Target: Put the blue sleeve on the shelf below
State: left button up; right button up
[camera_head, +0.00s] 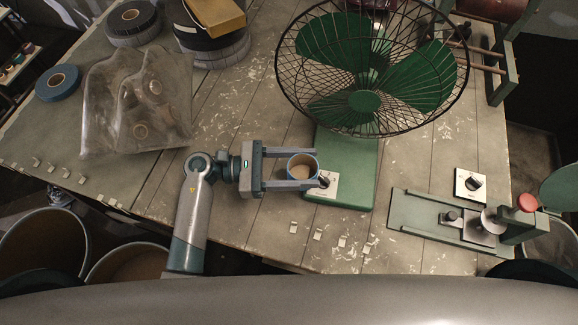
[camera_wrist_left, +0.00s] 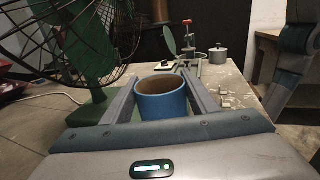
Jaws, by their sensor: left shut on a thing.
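My left gripper (camera_head: 290,170) is shut on the blue sleeve (camera_head: 302,160), a short open tube with a tan inside. The sleeve is upright between the two fingers, in front of the green fan's base. In the left wrist view the sleeve (camera_wrist_left: 162,98) shows its blue outer wall and open top, with a finger on each side. I cannot tell how high it is above the table. The shelf below is not clearly seen in either view. My right gripper is not in view.
The green fan (camera_head: 364,105) with its wire cage stands just behind the sleeve. A green clamp device (camera_head: 430,212) lies to the right. A clear plastic bag (camera_head: 140,105) and a blue tape roll (camera_head: 58,83) lie at left. Bins (camera_head: 42,243) stand below the table's left front edge.

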pick_arm(q)
jog(key=s+d+r+b, duration=0.1)
jog(key=s+d+r, duration=0.2)
jog(key=d+r, duration=0.1)
jog(key=shift+s+d+b, duration=0.3)
jog(key=shift+s+d, duration=0.05)
jog(key=shift+d, duration=0.4)
jog(key=shift+a, duration=0.1)
jog(key=w+a+r+n+t+y, duration=0.1)
jog(key=w+a+r+n+t, duration=0.1)
jog(key=a, duration=0.8)
jog(key=w+a+r+n+t+y, duration=0.1)
jog(key=w+a+r+t, duration=0.3)
jog(key=a, duration=0.6)
jog(key=w+a+r+n+t+y, duration=0.1)
jog(key=w+a+r+n+t, duration=0.2)
jog(key=a, duration=0.7)
jog(key=shift+w+n+t, duration=0.6)
jog(key=shift+w+t, duration=0.2)
jog(key=shift+w, duration=0.4)
jog(key=shift+d, duration=0.1)
